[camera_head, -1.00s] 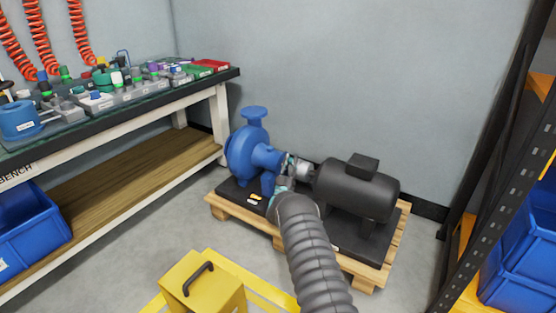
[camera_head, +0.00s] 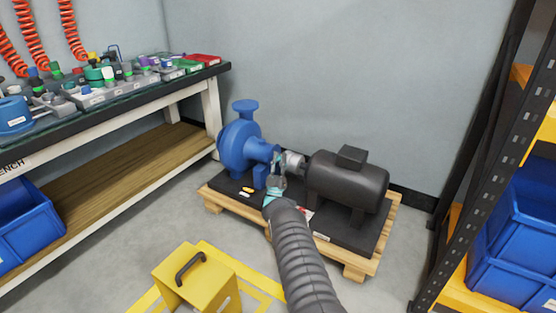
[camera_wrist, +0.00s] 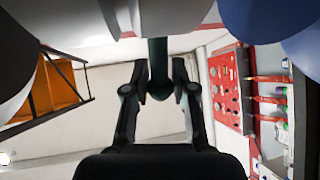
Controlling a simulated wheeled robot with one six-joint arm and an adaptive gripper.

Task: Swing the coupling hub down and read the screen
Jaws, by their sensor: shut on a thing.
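The blue pump (camera_head: 239,145) and the dark grey motor (camera_head: 347,182) stand on a black base on a wooden pallet. The silver coupling hub (camera_head: 294,160) sits between them, at the motor's shaft end. My gripper (camera_head: 278,182) is at the gap between pump and motor, just below and left of the hub. In the wrist view my gripper (camera_wrist: 158,75) is shut on a dark upright rod (camera_wrist: 158,58). The rod's far end is hidden, and I cannot tell how it joins the hub. I cannot make out a screen.
A workbench (camera_head: 200,82) crowded with parts stands left. A yellow box with a handle (camera_head: 192,278) stands on the floor in front of the pallet (camera_head: 213,203). A shelf with blue bins (camera_head: 515,235) stands right. Open floor lies between bench and pallet.

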